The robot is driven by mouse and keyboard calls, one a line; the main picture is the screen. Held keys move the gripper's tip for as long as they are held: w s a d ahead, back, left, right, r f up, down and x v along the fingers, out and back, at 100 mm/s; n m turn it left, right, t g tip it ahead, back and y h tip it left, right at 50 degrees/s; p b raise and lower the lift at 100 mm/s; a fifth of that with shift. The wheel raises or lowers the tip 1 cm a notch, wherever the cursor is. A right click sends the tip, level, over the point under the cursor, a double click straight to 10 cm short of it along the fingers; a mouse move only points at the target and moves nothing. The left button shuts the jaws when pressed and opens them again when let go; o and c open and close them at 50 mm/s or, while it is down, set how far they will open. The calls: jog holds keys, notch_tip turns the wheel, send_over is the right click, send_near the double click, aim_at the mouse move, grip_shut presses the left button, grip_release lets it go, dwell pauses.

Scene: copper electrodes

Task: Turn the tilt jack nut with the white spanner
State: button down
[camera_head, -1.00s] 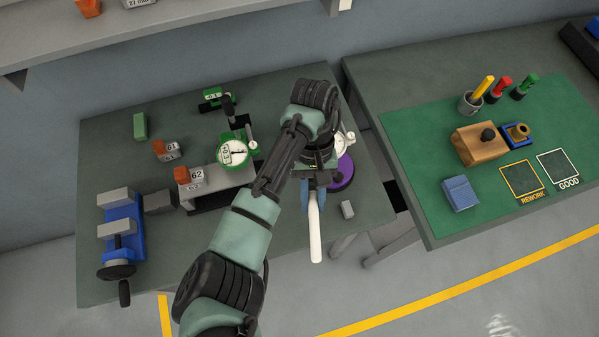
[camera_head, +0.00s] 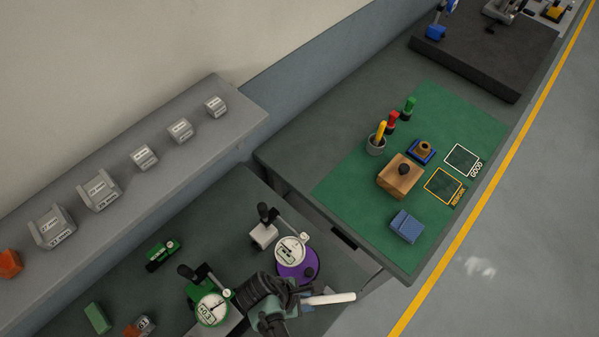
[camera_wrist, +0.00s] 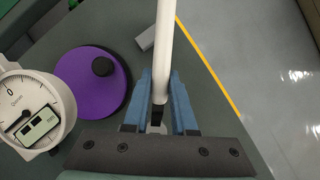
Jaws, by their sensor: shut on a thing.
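The white spanner (camera_head: 332,298) is in my gripper (camera_head: 304,300), its pale handle pointing right in the head view. In the wrist view my gripper (camera_wrist: 160,103) has its blue fingers shut on the white spanner (camera_wrist: 164,50), near the handle's dark lower end. The spanner's head is mostly hidden between and behind the fingers. I cannot make out the tilt jack nut in either current view.
A small grey block (camera_wrist: 147,38) lies near the spanner. The green mat (camera_head: 340,190) holds a wooden block (camera_head: 400,177).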

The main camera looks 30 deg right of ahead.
jog(key=shift+a, duration=0.35)
jog(key=shift+w+a+f+b, duration=0.1)
jog(key=shift+w+a+b, duration=0.2)
jog(key=shift+a, duration=0.3)
jog(key=shift+w+a+b, duration=0.2)
jog(key=shift+a+b, duration=0.15)
jog(key=shift+a, duration=0.25)
jog(key=shift+w+a, duration=0.3)
jog(key=shift+a, duration=0.4)
jog(key=shift+w+a+b, duration=0.25)
jog(key=shift+w+a, duration=0.1)
jog(key=shift+a, duration=0.4)
jog(key=shift+w+a+b, duration=0.2)
jog(key=shift+w+a, duration=0.1)
jog(key=shift+a, duration=0.5)
jog(key=shift+w+a+b, duration=0.25)
jog(key=shift+w+a, duration=0.1)
jog(key=shift+a, duration=0.4)
